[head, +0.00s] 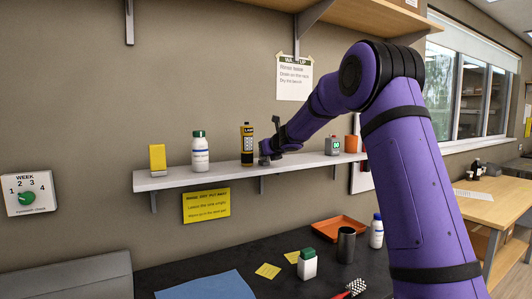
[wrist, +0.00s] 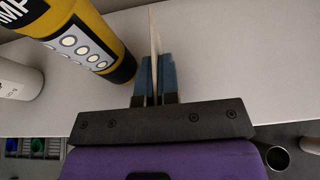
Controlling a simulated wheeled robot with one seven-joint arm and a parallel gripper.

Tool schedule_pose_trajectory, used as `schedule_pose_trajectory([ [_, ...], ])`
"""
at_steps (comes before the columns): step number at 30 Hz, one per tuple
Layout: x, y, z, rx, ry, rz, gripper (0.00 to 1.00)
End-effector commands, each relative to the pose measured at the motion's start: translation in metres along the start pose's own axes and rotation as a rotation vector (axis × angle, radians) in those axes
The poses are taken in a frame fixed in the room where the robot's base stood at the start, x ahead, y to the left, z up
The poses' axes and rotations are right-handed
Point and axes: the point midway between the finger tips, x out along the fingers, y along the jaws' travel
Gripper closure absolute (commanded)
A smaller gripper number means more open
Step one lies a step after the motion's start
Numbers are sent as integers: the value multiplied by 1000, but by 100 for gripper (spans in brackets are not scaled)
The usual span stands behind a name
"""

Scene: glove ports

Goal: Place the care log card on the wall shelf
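The care log card (wrist: 154,45) shows edge-on in the wrist view as a thin pale strip. It stands upright between the two blue finger pads of my gripper (wrist: 155,82), which are close together on it. In the head view my gripper (head: 266,157) is at the front edge of the white wall shelf (head: 182,181), just right of the yellow and black bottle. The card cannot be made out there. The shelf surface (wrist: 225,75) lies below the card in the wrist view; I cannot tell whether the card touches it.
The yellow and black bottle (head: 247,145) is close left of my gripper. A white bottle (head: 200,155) and yellow box (head: 157,158) stand farther left. A grey timer (head: 333,146) and orange cup (head: 351,144) are to the right. Below is a dark counter (head: 225,258) with several items.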

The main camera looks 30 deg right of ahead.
Motion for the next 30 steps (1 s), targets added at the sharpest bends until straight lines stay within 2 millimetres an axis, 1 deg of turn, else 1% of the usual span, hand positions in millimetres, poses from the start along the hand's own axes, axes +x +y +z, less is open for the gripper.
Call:
schedule_pose_trajectory([
  [6,1,0,-2,1,0,0,100],
  [8,1,0,-2,0,0,0,86],
  [9,1,0,-2,0,0,0,77],
  [10,1,0,-2,0,0,0,72],
  [20,0,0,-1,-1,-1,0,72],
  [22,-3,0,1,-1,-1,-1,72],
  [26,-21,-1,2,0,-1,-2,72],
  [30,-49,0,2,-1,-2,-1,72],
])
